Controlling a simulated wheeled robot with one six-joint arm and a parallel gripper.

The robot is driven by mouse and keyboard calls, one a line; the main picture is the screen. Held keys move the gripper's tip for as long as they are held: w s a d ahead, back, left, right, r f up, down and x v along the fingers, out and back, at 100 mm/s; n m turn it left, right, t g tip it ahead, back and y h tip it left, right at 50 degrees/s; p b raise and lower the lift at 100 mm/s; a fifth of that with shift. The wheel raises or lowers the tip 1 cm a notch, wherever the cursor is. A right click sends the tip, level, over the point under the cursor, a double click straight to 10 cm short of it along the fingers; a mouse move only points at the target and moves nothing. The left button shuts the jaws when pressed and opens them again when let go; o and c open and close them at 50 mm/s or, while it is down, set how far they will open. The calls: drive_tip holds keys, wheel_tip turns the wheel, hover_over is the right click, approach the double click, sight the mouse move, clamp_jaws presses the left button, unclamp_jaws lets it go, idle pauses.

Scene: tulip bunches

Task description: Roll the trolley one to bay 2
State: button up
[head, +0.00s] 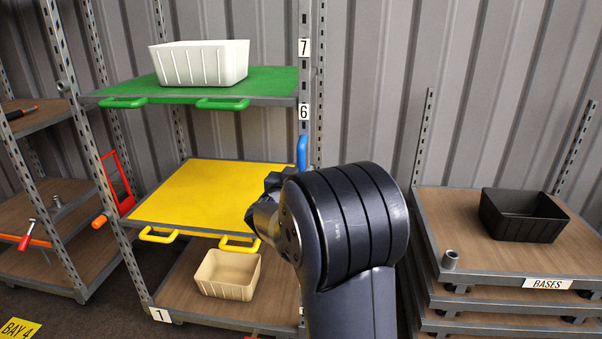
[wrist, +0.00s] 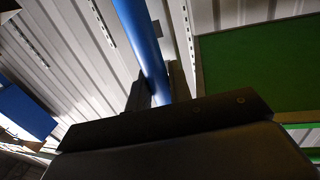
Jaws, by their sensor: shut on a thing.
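A trolley (head: 230,322) with a "1" plate at its lower left corner stands left of centre in the head view. It has a green top shelf (head: 200,84), a yellow middle shelf (head: 205,190) and a wooden bottom shelf. A blue upright handle (head: 302,150) is at its right post; it also shows as a blue bar in the wrist view (wrist: 143,45). My gripper (wrist: 152,98) is shut on this bar. In the head view, my arm hides most of the gripper and the handle's lower part. No bay 2 sign is in view.
A white bin (head: 200,64) stands on the green shelf and a beige bin (head: 227,275) on the bottom shelf. Another rack (head: 68,287) is close at left, above a yellow "BAY 4" floor sign (head: 18,329). A "BASES" stack (head: 500,276) with a black bin (head: 523,215) stands at right.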

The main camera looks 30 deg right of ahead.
clamp_jaws()
drive_tip(key=s+d, duration=0.4)
drive_tip(key=d, duration=0.2)
drive_tip(key=o, duration=0.7)
unclamp_jaws()
drive_tip(key=shift+s, duration=0.1)
